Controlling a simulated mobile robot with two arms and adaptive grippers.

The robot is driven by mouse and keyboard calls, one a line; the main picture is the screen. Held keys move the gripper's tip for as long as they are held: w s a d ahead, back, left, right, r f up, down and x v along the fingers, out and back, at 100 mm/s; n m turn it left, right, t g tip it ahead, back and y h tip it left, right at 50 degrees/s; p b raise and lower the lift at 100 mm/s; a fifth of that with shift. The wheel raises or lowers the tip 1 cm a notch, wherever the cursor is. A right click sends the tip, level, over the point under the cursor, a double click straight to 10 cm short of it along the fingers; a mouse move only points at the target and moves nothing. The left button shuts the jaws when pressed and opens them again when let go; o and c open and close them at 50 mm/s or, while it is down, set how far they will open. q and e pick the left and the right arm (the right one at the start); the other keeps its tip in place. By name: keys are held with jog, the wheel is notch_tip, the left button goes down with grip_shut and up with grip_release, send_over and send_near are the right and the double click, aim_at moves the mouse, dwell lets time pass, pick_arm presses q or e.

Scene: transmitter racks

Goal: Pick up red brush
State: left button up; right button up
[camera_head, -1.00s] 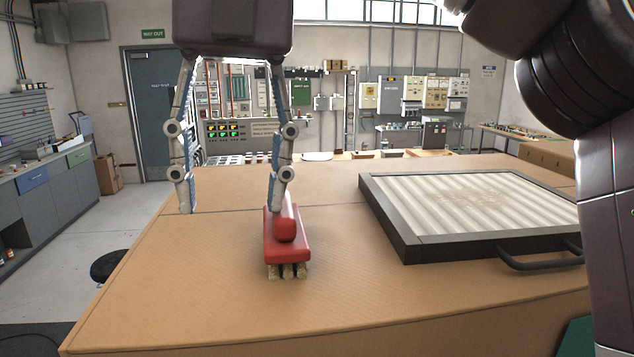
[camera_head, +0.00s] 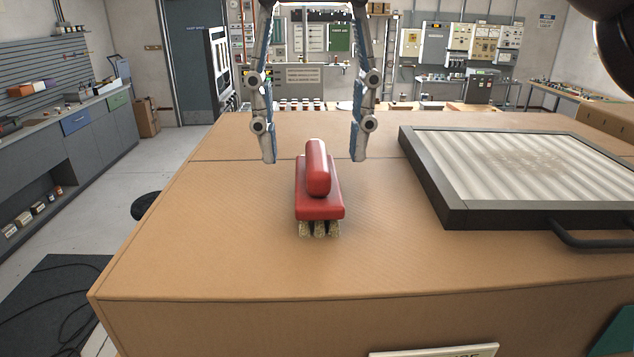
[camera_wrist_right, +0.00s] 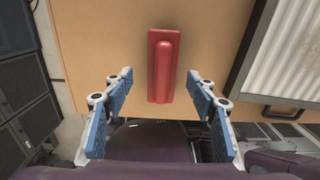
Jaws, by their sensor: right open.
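The red brush (camera_head: 318,190) stands bristles down on the tan tabletop, its raised red handle on top and pale bristles under its near end. My right gripper (camera_head: 314,160) is open and empty. In the head view its two fingers hang on either side of and behind the brush handle, apart from it. In the right wrist view the brush (camera_wrist_right: 163,66) lies ahead of the open fingers (camera_wrist_right: 160,90), centred between the two blue pads and untouched. My left gripper is not in view.
A black-framed tray (camera_head: 455,214) with a ribbed pale surface and a side handle lies to the right of the brush. The tan tabletop (camera_head: 200,250) is clear around the brush. A low grey bench (camera_head: 60,150) stands at the left, with equipment panels on the back wall.

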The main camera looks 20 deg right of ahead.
aim_at(317, 153)
jog(key=shift+f, duration=1.2)
jog(key=shift+d+f, duration=0.2)
jog(key=shift+f, duration=0.55)
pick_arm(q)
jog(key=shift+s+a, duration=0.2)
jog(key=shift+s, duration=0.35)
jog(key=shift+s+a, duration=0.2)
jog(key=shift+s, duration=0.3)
pick_arm(e)
jog(key=shift+a, duration=0.1)
jog(key=shift+c, duration=0.2)
jog(key=shift+c, duration=1.3)
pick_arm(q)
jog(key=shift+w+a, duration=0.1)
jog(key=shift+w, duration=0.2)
pick_arm(e)
jog(key=c, duration=1)
